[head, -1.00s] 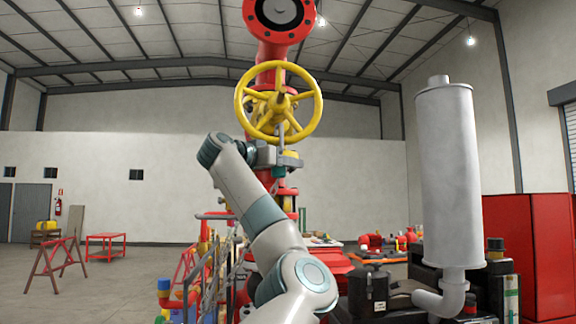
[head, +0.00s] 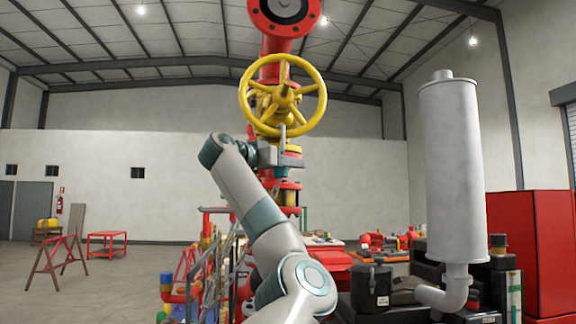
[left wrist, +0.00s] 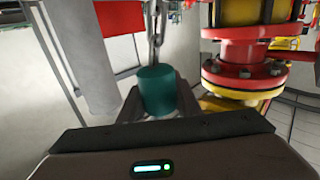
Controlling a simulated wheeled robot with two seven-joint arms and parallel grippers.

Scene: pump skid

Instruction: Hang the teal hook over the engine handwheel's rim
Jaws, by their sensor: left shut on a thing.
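The yellow handwheel (head: 284,92) faces me on the red pipework in the head view, with spokes and a round rim. My left gripper (head: 283,156) is just below the rim's lower edge. In the left wrist view (left wrist: 158,105) its fingers are shut on the hook's teal grip (left wrist: 157,90). The hook's thin grey metal part (left wrist: 156,28) rises from that grip. In the head view the grey metal (head: 282,133) overlaps the lower rim. I cannot tell whether it touches the rim or stands in front of it. My right gripper is not in view.
A red flange (head: 284,12) sits above the wheel. A tall grey exhaust cylinder (head: 450,170) stands at the right, before a red cabinet (head: 530,250). In the left wrist view a red and yellow flanged pipe (left wrist: 245,75) is close right of the grip.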

